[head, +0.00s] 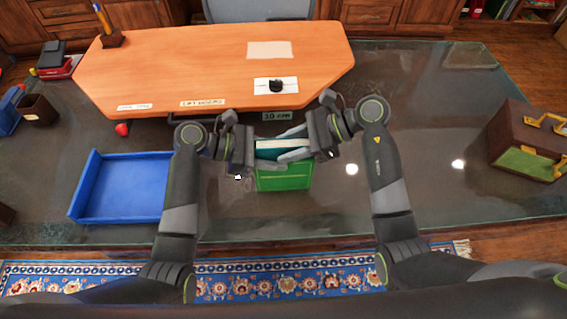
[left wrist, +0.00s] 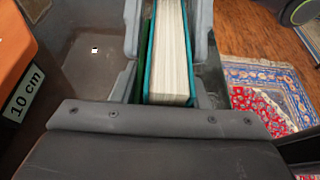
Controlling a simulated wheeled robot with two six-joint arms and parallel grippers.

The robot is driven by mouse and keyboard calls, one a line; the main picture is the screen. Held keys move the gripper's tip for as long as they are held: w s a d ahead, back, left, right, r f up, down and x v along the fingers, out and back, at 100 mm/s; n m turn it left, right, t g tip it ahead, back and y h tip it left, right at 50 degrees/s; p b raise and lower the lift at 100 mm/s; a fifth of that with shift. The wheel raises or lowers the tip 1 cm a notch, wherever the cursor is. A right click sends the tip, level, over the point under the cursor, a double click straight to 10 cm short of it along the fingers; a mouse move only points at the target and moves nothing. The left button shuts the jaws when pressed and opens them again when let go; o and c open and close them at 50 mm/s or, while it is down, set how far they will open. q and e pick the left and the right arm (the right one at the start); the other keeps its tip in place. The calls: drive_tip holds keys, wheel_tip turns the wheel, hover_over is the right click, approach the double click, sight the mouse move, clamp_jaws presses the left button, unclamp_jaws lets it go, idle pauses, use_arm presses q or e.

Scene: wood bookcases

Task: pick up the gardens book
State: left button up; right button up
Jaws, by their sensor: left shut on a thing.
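A teal book (head: 268,150) with white page edges is at the centre of the head view, between my two grippers. My left gripper (head: 258,155) is shut on it. In the left wrist view, the book (left wrist: 168,55) stands between the grey fingers (left wrist: 168,50), page edges facing the camera. Its title is not readable, so I cannot tell whether it is the gardens book. My right gripper (head: 298,146) reaches in from the right, close to the book; whether its fingers press on the book is unclear.
A green box-like thing (head: 285,180) is just below the book. A blue tray (head: 122,193) lies at left, and a brown case (head: 520,140) stands at right. An orange board (head: 200,70) with labels covers the table's back.

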clamp_jaws()
drive_tip(key=shift+r, duration=0.1)
idle(1.1)
